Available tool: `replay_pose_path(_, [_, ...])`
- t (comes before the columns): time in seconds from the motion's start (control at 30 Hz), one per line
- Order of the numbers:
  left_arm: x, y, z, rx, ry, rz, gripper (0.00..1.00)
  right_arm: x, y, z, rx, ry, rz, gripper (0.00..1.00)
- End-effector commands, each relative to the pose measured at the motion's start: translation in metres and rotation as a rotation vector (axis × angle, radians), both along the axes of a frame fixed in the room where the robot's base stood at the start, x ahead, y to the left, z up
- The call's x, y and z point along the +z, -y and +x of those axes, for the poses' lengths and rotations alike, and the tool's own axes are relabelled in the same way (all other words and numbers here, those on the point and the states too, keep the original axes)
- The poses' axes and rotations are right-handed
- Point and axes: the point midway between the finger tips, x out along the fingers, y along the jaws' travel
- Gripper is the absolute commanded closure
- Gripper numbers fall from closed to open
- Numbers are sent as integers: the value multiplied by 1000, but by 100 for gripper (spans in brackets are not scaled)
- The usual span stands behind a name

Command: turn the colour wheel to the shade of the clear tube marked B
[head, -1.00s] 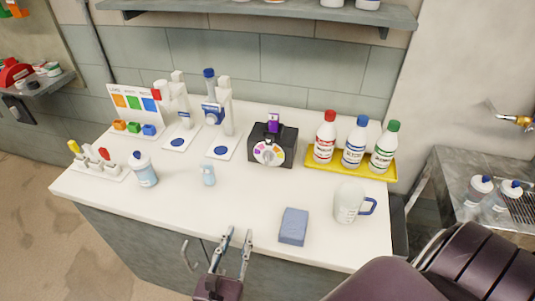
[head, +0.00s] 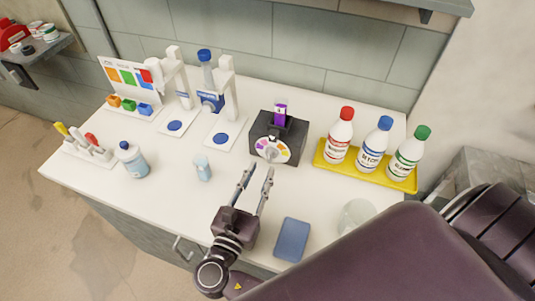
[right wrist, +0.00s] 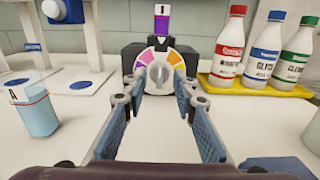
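The colour wheel (head: 272,149) is a disc with orange, yellow, pink and purple segments on the front of a black box (head: 292,133). In the right wrist view the wheel (right wrist: 158,73) faces me, with a pale knob at its centre. My left gripper is out of view.
A small light-blue container (head: 202,169) stands left of my gripper. A yellow tray (head: 402,180) with three capped bottles is right of the box. A blue sponge-like block (head: 292,240) lies near the front edge. Dispenser stands are at the back left.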

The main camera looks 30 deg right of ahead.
Motion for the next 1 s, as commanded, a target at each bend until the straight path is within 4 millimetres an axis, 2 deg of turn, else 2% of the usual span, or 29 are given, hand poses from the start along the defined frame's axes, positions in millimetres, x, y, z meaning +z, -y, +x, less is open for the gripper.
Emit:
replay_pose_path(0.1, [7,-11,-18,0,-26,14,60,3,16,14,-1,1,-3,74])
replay_pose_path(0.23, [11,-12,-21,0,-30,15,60,2,28,25,1,1,-2,74])
replay_pose_path(0.5, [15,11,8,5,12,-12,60,0,37,33,0,-1,1,74])
replay_pose_path(0.63, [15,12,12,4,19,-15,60,0,37,33,0,-1,1,74])
replay_pose_path(0.67, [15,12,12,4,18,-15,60,0,37,33,0,-1,1,75])
replay_pose_path(0.9, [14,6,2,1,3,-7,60,0,36,32,0,-1,1,100])
replay_pose_path(1.0, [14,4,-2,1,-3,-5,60,0,36,32,0,-1,1,100])
